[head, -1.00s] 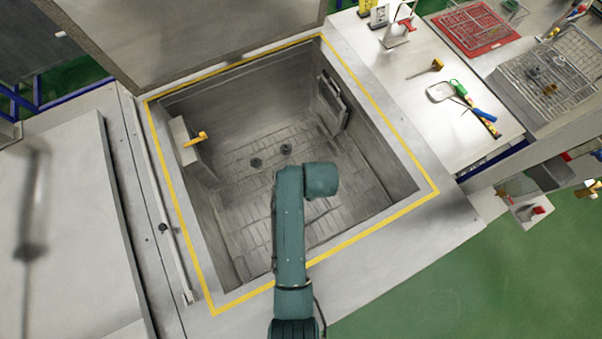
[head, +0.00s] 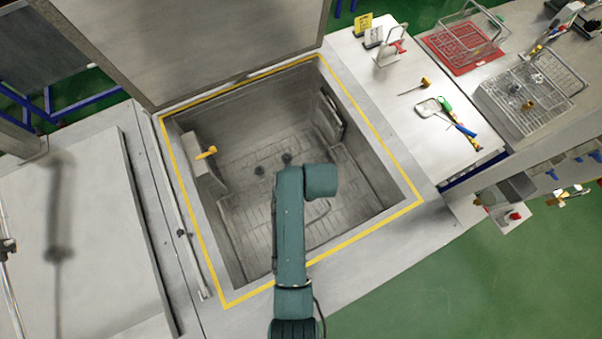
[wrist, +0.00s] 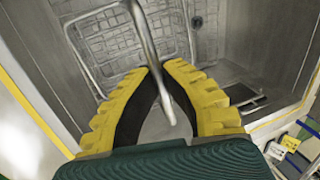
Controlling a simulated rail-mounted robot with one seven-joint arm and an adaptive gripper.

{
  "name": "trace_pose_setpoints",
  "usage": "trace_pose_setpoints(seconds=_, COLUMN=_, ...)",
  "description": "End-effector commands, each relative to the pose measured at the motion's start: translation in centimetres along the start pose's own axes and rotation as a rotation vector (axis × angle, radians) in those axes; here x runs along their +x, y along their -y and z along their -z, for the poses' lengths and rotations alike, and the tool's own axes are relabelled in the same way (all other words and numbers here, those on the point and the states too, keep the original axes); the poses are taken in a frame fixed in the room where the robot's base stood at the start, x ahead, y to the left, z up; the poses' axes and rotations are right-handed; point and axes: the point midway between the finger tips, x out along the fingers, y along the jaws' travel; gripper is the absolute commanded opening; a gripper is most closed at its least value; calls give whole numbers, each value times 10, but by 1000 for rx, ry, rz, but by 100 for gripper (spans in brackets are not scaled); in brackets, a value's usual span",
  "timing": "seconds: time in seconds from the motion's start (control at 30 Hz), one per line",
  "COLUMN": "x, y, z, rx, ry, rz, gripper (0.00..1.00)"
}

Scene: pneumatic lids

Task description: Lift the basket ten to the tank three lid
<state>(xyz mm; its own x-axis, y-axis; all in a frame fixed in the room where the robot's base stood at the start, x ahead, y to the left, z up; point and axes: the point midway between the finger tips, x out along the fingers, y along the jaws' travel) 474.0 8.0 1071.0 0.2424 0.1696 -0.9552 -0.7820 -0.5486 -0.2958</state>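The open tank (head: 250,105) has a yellow-edged rim, and a large grey lid panel (head: 190,45) stands raised behind it. In the wrist view, my gripper (wrist: 160,68) has its yellow fingers drawn together at the tips on a thin metal bar (wrist: 146,35), which looks like a basket handle. A wire basket with a grid bottom (wrist: 115,40) shows beyond the fingers, inside the tank. In the head view my arm hides the gripper and most of the basket. I can read no number on the basket or tank.
A yellow-handled fitting (head: 205,153) sits on the tank's left wall. A pale flat lid or cover (head: 85,230) lies left. The right bench holds hand tools (head: 440,108), a red tray (head: 470,48) with a wire basket, and another wire rack (head: 530,95). Small tags (head: 363,23) stand at its back.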

Motion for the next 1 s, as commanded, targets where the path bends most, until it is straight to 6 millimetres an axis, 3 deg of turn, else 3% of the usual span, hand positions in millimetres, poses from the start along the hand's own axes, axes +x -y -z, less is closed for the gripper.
trace_pose_setpoints(seconds=0.1, x=-19, y=6, z=0, rx=0, ry=-1, rz=1, gripper=0)
trace_pose_setpoints(seconds=1.0, x=-105, y=33, z=0, rx=-1, ry=-1, rz=2, gripper=0)
